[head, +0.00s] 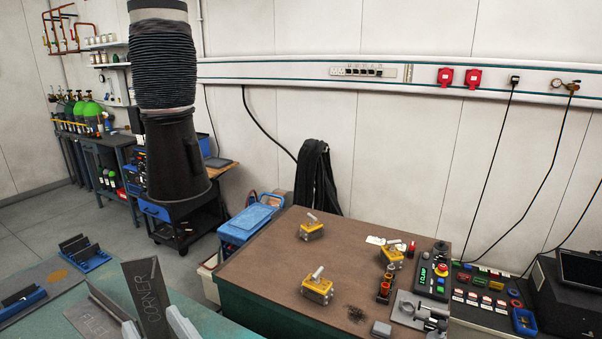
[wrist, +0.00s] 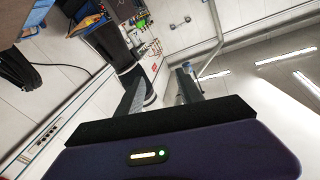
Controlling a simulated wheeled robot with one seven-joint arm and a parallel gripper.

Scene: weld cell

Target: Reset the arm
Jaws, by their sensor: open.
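My gripper (wrist: 160,84) shows in the wrist view, with its two fingers apart and nothing between them. The wrist view is tilted and looks across the room at the walls, ceiling lights and fume hood, so the gripper is raised clear of the tables. Neither my arm nor my gripper shows in the head view. In that view, several yellow clamp-like blocks with grey handles stand apart on the brown table (head: 265,265); one is the front block (head: 317,290).
A black fume extraction hood (head: 172,155) hangs over the left side. A green bench (head: 200,318) with grey plates, one marked CORNER (head: 150,300), is at the front. A control box (head: 437,272) sits at the table's right. The brown table's middle is mostly clear.

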